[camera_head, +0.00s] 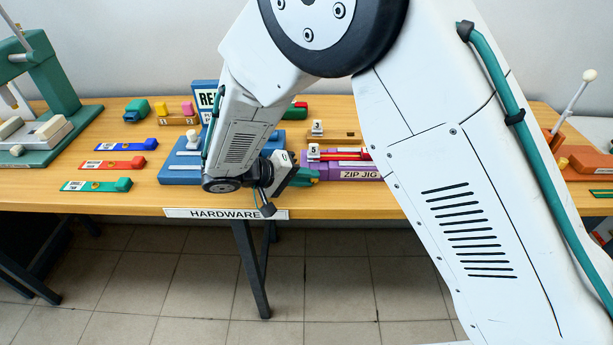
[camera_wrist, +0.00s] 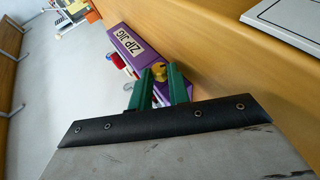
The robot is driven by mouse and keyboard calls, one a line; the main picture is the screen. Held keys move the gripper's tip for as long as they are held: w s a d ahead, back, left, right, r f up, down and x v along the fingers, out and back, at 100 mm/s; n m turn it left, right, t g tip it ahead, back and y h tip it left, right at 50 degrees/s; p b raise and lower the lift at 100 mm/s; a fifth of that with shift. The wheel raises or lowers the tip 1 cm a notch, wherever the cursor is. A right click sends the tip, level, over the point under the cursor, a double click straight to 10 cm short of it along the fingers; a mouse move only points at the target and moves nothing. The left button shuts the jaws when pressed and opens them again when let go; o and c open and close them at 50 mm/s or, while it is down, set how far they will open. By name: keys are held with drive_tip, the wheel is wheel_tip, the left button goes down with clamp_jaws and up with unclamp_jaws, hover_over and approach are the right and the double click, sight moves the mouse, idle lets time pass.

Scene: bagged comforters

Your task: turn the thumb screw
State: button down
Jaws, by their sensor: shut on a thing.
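The thumb screw (camera_wrist: 158,73) is a small brass-yellow knob at the near end of the purple zip jig (camera_wrist: 142,54) in the wrist view. My gripper (camera_wrist: 160,70) has green fingers on both sides of the knob and is shut on it. In the head view the purple zip jig (camera_head: 329,174) lies near the front edge of the table, with a "ZIP JIG" label and a red part along its top. My gripper (camera_head: 311,176) is at its left end there. The knob is hidden in the head view.
A wooden table (camera_head: 140,200) carries a blue fixture (camera_head: 180,172) left of the jig. Blue, red and green strips (camera_head: 96,186) lie farther left. A green press (camera_head: 60,95) stands at far left and an orange device (camera_head: 585,160) at far right. My arm hides the table's middle right.

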drive_tip(key=shift+s, duration=0.1)
idle(0.3)
drive_tip(key=c, duration=1.3)
unclamp_jaws()
drive_tip(key=shift+f, duration=0.1)
